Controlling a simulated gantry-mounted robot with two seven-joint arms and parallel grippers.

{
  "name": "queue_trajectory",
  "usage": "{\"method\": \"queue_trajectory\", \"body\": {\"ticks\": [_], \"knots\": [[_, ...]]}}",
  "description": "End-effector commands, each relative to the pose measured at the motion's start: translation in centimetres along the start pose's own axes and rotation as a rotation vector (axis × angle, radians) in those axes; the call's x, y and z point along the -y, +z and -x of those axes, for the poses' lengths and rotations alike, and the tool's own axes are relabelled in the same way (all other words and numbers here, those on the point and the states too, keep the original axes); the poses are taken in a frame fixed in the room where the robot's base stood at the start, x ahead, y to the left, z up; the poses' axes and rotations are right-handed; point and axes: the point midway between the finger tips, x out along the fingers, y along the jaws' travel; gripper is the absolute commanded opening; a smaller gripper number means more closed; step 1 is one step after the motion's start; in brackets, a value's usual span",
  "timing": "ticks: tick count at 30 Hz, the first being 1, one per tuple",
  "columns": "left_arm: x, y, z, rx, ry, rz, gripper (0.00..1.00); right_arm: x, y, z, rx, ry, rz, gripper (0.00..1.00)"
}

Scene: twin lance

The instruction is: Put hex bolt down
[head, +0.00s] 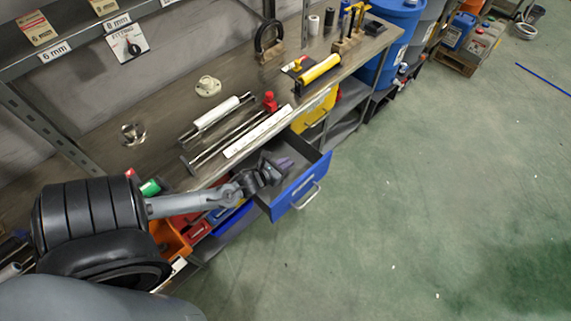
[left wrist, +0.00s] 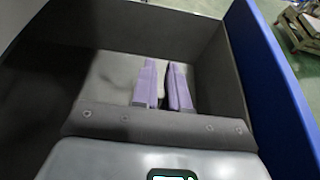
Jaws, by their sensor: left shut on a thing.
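My left gripper (head: 284,164) is over the open blue drawer (head: 301,189) under the workbench. In the left wrist view its two purple fingers (left wrist: 163,72) point down into the drawer's grey interior, with a narrow gap between them. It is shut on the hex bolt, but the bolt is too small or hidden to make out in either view. The drawer floor that shows around the fingers looks bare. Whether the fingers touch the floor, I cannot tell. My right gripper is not in view.
The drawer's blue front (left wrist: 268,75) stands to the right of the fingers. The workbench (head: 166,143) above holds a white roller (head: 215,113), metal rods and a yellow-handled tool (head: 320,69). A yellow drawer (head: 318,108) is beyond. Green floor (head: 430,200) at right is open.

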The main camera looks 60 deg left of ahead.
Motion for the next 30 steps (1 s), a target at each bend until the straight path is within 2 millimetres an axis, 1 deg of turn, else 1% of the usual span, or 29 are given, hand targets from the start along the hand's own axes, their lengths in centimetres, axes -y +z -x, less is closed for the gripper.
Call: {"method": "queue_trajectory", "body": {"ticks": [8,19,23,24,29,30], "knots": [[0.0,0.0,0.0,0.000,0.000,-0.001,0.00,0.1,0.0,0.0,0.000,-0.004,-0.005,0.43],[0.0,-1.1,-0.5,-0.001,0.000,-0.002,0.00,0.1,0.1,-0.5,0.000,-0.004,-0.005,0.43],[0.0,-1.1,-0.5,0.000,0.000,-0.001,0.00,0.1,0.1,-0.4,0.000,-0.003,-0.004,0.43],[0.0,-1.1,-0.5,0.000,0.000,-0.001,0.15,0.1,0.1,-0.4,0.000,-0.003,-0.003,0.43],[0.0,-1.1,-0.5,0.000,0.000,-0.001,0.39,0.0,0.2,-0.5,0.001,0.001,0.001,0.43],[0.0,-1.1,-0.5,0.000,0.000,-0.001,0.39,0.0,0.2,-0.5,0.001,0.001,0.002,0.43]]}}
